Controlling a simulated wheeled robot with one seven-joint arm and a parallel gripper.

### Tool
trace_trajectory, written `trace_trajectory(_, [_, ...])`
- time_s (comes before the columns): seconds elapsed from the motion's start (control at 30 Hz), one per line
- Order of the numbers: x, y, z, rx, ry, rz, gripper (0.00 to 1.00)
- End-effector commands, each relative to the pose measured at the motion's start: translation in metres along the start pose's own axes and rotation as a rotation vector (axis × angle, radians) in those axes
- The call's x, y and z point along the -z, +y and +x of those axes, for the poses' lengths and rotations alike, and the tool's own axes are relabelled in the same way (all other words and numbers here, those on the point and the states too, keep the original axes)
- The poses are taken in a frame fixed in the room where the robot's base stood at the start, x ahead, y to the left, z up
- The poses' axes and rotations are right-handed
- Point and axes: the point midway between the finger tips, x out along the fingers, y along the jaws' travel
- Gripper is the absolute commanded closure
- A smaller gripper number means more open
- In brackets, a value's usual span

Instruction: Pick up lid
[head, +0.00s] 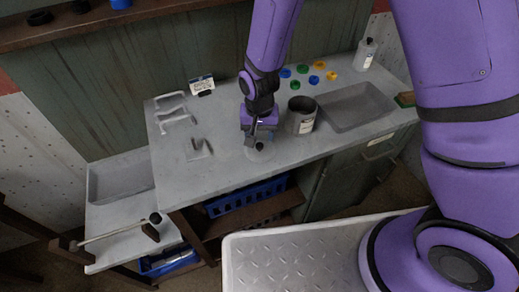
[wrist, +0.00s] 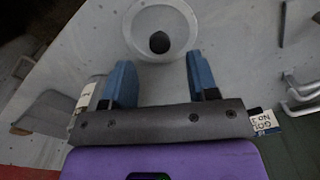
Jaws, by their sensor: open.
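The lid is a pale, see-through disc with a light rim and a dark round knob. It lies on the grey worktop (head: 225,178), and its knob (head: 260,146) shows just below my gripper (head: 257,133) in the head view. In the wrist view the lid (wrist: 185,28) is at the top centre, with its knob (wrist: 160,42) upright. My gripper (wrist: 159,60) is open and empty, with two blue fingers apart. The knob appears centred between the fingers and just beyond their tips. I see no contact. Part of the lid is hidden behind my gripper in the head view.
A dark pot (head: 302,117) with a label stands close right of my gripper. White handles (head: 174,110) and a small sign (head: 202,86) are left. The worktop's front is clear.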

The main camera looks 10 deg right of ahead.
Motion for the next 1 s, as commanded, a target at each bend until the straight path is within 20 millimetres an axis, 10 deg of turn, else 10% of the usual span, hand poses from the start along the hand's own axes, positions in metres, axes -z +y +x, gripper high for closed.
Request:
trace_trajectory(0.7, [0.003, 0.001, 0.050, 0.000, 0.000, 0.000, 0.46])
trace_trajectory(1.0, [0.003, 0.001, 0.050, 0.000, 0.000, 0.000, 0.97])
